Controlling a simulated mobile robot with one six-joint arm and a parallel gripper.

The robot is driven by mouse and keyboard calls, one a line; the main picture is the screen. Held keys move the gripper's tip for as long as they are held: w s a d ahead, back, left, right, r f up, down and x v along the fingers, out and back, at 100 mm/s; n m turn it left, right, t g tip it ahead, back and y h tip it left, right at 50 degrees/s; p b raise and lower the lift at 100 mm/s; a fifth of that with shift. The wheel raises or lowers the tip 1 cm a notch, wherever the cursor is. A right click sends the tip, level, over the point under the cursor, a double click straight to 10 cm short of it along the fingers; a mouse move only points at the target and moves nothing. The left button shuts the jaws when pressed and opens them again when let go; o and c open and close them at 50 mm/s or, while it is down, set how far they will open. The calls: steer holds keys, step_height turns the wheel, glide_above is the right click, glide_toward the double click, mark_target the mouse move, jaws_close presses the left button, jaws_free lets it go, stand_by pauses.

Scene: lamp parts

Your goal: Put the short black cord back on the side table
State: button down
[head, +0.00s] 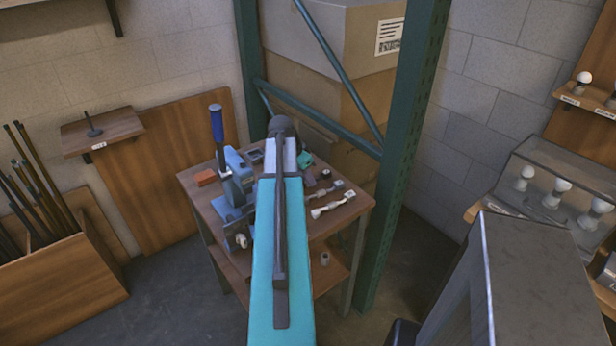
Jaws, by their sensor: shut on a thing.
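A small wooden-topped table (352,213) stands in the middle of the head view, by the green rack post; I take it to be the side table. My teal arm reaches over it from the bottom of the view. The dark rounded joint at the arm's far end is above the table's back part. My gripper is hidden behind or below the arm. I cannot make out the short black cord. Two short light pieces with pale ends (327,210) lie on the table to the right of my arm.
A rod bin (60,285) is at left. A glass case with bulbs (555,160) is at right.

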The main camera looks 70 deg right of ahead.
steer(key=shift+f, duration=0.1)
steer(key=c, duration=1.7)
jaws_free()
steer(key=shift+r, duration=0.25)
steer(key=shift+b+v, duration=0.95)
steer(key=shift+v, duration=4.95)
steer(key=shift+a+f, duration=0.1)
steer(key=shift+a, duration=0.05)
